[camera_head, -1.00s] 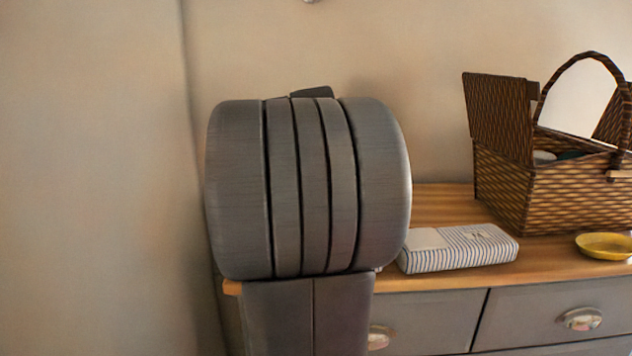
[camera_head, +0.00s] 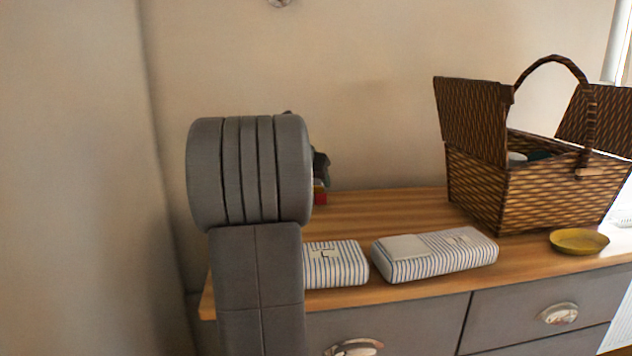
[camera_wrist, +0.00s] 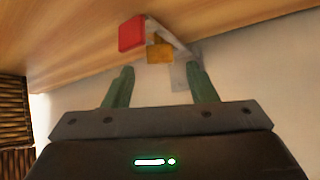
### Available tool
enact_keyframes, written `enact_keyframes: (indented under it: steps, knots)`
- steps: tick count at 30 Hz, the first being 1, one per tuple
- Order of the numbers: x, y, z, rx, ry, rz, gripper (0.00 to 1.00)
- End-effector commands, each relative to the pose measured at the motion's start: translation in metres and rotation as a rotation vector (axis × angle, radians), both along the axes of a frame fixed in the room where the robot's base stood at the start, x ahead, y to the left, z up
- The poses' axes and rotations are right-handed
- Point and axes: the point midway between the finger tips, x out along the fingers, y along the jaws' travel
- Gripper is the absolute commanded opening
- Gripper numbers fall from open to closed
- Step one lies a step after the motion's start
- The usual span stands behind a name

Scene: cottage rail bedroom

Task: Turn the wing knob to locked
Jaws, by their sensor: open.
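In the wrist view, my gripper (camera_wrist: 161,85) is open, with its two green fingers apart and nothing between them. Beyond the fingertips is a small fixture with a red block (camera_wrist: 132,33), a brass-coloured piece (camera_wrist: 160,51) and a pale grey bracket (camera_wrist: 181,62). The brass piece may be the wing knob, but its wing shape and its setting are not clear. The fingers appear apart from it. In the head view, a bit of red (camera_head: 320,194) shows on the dresser just right of my arm, which hides most of the fixture and my gripper.
On the wooden dresser top (camera_head: 400,207) lie two striped packs (camera_head: 335,270) (camera_head: 455,262). A wicker basket (camera_head: 520,190) with open lids and a yellow dish (camera_head: 579,241) stand at the right. The wall (camera_head: 350,100) rises close behind.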

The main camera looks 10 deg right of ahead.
Motion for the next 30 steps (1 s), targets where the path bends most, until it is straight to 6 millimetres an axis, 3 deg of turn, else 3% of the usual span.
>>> enact_keyframes:
  steps: [7,17,24,30]
  knots:
    - [0.017,-0.01,-0.019,0.002,0.0,-0.001,0.52]
    - [0.019,-0.011,-0.023,0.002,-0.001,-0.001,0.52]
    - [0.019,-0.011,-0.022,0.002,-0.001,-0.001,0.09]
    - [0.019,-0.011,-0.022,0.001,-0.001,0.007,0.07]
